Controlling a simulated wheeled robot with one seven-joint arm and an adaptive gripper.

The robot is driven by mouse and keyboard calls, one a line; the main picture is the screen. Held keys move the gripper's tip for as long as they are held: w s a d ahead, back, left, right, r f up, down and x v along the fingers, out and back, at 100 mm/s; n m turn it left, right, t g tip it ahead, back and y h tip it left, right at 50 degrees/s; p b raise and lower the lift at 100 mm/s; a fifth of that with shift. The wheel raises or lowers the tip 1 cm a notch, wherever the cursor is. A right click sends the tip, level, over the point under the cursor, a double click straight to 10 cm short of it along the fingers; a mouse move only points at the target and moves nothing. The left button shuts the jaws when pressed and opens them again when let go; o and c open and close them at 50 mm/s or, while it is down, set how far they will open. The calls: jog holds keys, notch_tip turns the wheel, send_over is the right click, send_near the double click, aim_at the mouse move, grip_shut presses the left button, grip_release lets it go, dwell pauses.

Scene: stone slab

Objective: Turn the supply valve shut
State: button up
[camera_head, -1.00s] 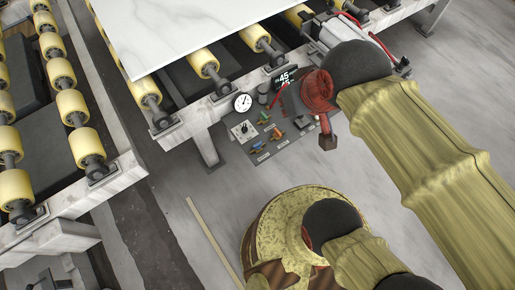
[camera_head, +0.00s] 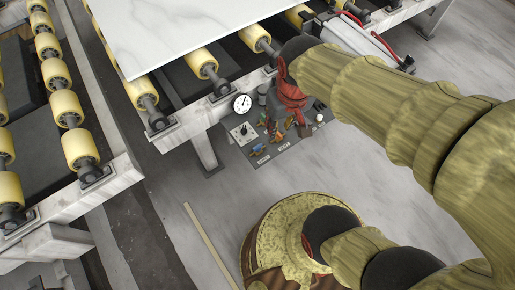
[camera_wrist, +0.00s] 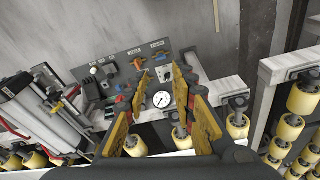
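The control panel (camera_head: 262,138) carries several small coloured levers, including an orange one (camera_wrist: 138,62) and a blue one (camera_wrist: 161,58). Its labels are too small to read, so I cannot tell which lever is the supply valve. My gripper (camera_head: 296,118) is over the panel's right part in the head view, pointing down and hiding part of it. In the wrist view my gripper (camera_wrist: 161,79) is open, with yellow-faced fingers spread apart and nothing between them. The panel and levers lie beyond the fingertips; I see no clear contact.
A cylinder with red hoses (camera_head: 357,42) lies at right. The floor in front is clear.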

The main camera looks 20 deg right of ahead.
jog(key=w+f+m+g+b, duration=0.1)
jog(key=w+f+b, duration=0.1)
jog(key=f, duration=0.5)
jog(key=w+f+m+g+b, duration=0.1)
jog(key=w+f, duration=0.2)
jog(key=f, duration=0.5)
jog(key=m+b, duration=0.3)
jog(key=m, duration=1)
send_over(257, 146)
notch_tip(257, 146, down, 22)
jog(key=shift+d+r, duration=0.1)
notch_tip(257, 146, down, 8)
jog(key=b, duration=0.3)
jog(key=shift+r, duration=0.15)
jog(key=shift+c, duration=0.4)
grip_shut()
